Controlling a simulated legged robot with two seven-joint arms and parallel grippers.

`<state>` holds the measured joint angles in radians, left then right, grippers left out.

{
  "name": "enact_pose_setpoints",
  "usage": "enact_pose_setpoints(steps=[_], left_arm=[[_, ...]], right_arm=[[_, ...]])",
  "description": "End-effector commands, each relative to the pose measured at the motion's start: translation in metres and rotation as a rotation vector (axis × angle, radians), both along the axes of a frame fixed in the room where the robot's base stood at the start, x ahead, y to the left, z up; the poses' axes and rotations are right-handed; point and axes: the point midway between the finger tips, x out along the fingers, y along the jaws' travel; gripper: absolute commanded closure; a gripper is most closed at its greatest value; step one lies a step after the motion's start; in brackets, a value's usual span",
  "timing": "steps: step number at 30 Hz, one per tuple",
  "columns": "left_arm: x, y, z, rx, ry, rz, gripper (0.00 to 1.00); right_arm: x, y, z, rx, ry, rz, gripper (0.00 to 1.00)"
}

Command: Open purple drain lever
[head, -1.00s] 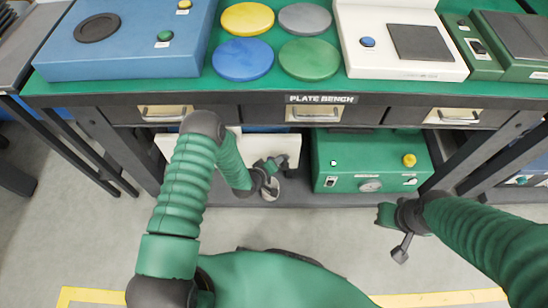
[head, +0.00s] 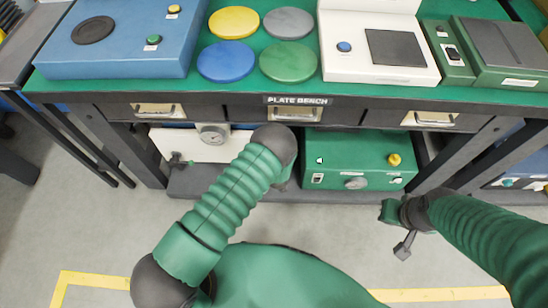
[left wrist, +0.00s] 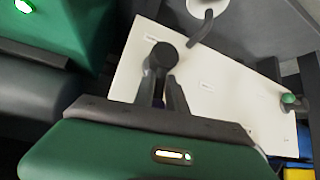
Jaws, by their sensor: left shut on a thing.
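A white machine (head: 195,147) stands on the lower shelf, with a round gauge (head: 212,136) and a small dark tap-like fitting (head: 178,160) at its left. My left gripper is mostly hidden behind my own left arm in the head view. In the left wrist view my left gripper (left wrist: 164,68) is closed in front of the white machine's panel (left wrist: 215,85). A trace of purple (left wrist: 160,103) shows between its fingers, likely the drain lever, mostly hidden. My right gripper (head: 398,228) hangs in front of the bench, apart from everything; its jaw state is unclear.
A green machine (head: 335,160) with a yellow knob (head: 394,159) stands to the right on the shelf. The plate bench (head: 300,99) with drawers overhangs both machines. A green knob (left wrist: 288,98) sits on the white panel's far side. The floor in front is clear.

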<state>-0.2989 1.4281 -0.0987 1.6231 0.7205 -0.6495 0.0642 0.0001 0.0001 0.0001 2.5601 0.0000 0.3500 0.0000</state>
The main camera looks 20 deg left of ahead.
Motion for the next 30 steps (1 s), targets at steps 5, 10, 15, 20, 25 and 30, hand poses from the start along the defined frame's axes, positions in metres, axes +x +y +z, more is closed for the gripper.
enact_pose_setpoints(steps=[5, 10, 15, 20, 25, 30], left_arm=[[-0.002, -0.0042, -0.0036, 0.029, 0.02, -0.011, 1.0], [-0.0021, -0.0036, -0.0038, 0.038, 0.023, -0.009, 1.0], [-0.002, -0.0041, -0.0038, 0.037, 0.023, -0.009, 1.0], [-0.0019, -0.0041, -0.0039, 0.037, 0.023, -0.011, 0.78], [-0.0027, -0.0023, -0.004, 0.038, 0.024, -0.007, 0.66], [-0.0022, -0.0005, -0.0028, 0.04, 0.021, -0.004, 0.66]], right_arm=[[0.0, 0.0001, -0.0013, 0.0, 0.0, 0.0, 1.0], [0.0, 0.0, -0.0014, 0.0, 0.0, 0.0, 1.0], [0.0, 0.0, -0.0014, 0.0, 0.0, 0.0, 1.0], [0.0, 0.0, -0.0014, 0.0, 0.0, 0.0, 1.0], [0.0, 0.0, -0.0014, 0.0, 0.0, 0.0, 1.0], [0.0, 0.0, -0.0013, 0.0, 0.0, 0.0, 1.0]])
